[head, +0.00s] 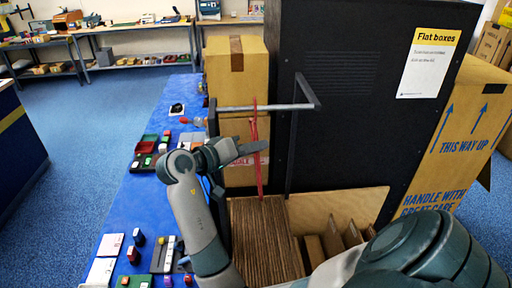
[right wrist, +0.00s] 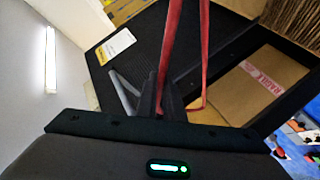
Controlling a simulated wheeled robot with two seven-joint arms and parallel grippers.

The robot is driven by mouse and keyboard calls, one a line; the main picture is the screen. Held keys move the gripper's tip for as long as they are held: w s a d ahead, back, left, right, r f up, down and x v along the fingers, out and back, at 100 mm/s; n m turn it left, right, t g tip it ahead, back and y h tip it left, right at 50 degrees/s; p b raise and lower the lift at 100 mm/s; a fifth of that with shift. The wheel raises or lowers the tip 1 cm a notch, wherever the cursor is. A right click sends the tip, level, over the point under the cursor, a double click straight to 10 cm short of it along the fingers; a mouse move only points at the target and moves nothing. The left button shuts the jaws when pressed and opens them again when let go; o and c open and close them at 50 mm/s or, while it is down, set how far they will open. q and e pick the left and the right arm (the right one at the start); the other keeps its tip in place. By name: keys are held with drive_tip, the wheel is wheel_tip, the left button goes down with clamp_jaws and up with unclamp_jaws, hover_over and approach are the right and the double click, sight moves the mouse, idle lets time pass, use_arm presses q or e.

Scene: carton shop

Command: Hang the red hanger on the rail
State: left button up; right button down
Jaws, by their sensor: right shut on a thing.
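The red hanger (head: 254,165) is seen nearly edge-on in the head view, upright, as a thin red shape. Its top reaches slightly above the grey rail (head: 285,107), and I cannot tell whether it touches or hooks over it. My right gripper (head: 248,150) is shut on the hanger, below the rail. In the right wrist view the red hanger (right wrist: 170,45) runs up from between the dark fingers (right wrist: 158,95), and its lower part is partly hidden. The rail (right wrist: 124,90) shows there beside the fingers. My left gripper is not in view.
The rail is fixed to a dark frame beside a tall black cabinet (head: 350,80). A carton (head: 238,70) stands behind the rail. Brown flat boxes (head: 262,235) stand below it. A blue table (head: 130,205) with small objects lies to the left.

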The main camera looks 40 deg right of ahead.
drive_tip(key=shift+a+f, duration=0.1)
drive_tip(key=shift+f, duration=0.25)
drive_tip(key=shift+w+d+f+b, duration=0.1)
drive_tip(key=shift+d+f+b, duration=0.1)
drive_tip(key=shift+f+b, duration=0.1)
drive_tip(key=shift+a+r, duration=0.1)
drive_tip(key=c, duration=1.8)
unclamp_jaws()
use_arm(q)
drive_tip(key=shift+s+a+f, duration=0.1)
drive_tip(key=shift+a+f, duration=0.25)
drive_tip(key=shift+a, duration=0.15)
